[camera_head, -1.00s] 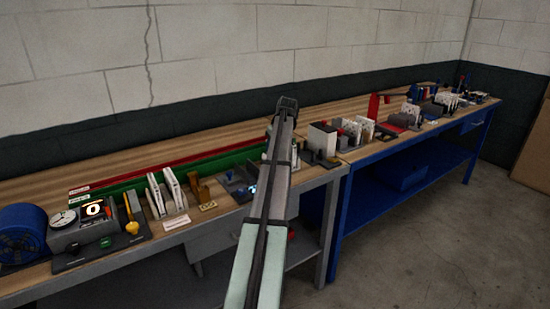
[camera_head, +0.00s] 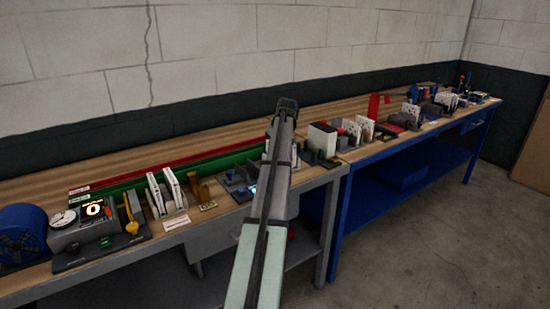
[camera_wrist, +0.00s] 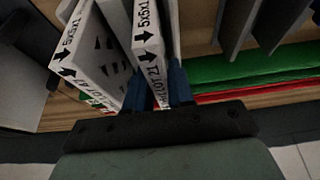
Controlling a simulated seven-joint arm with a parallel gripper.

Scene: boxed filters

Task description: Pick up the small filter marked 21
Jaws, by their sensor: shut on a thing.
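In the wrist view, the filter marked 21 (camera_wrist: 148,42) is a thin white panel with "5x5x1", a black arrow and "LOT 21" on its narrow edge. My gripper (camera_wrist: 160,82) is shut on it, with one blue finger on each side. In the head view my gripper is hidden behind my own arm, and I cannot make out the held filter there.
In the wrist view, grey upright plates (camera_wrist: 238,28) stand to the right, near a green strip (camera_wrist: 245,68). A blue-legged bench (camera_head: 345,215) adjoins to the right.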

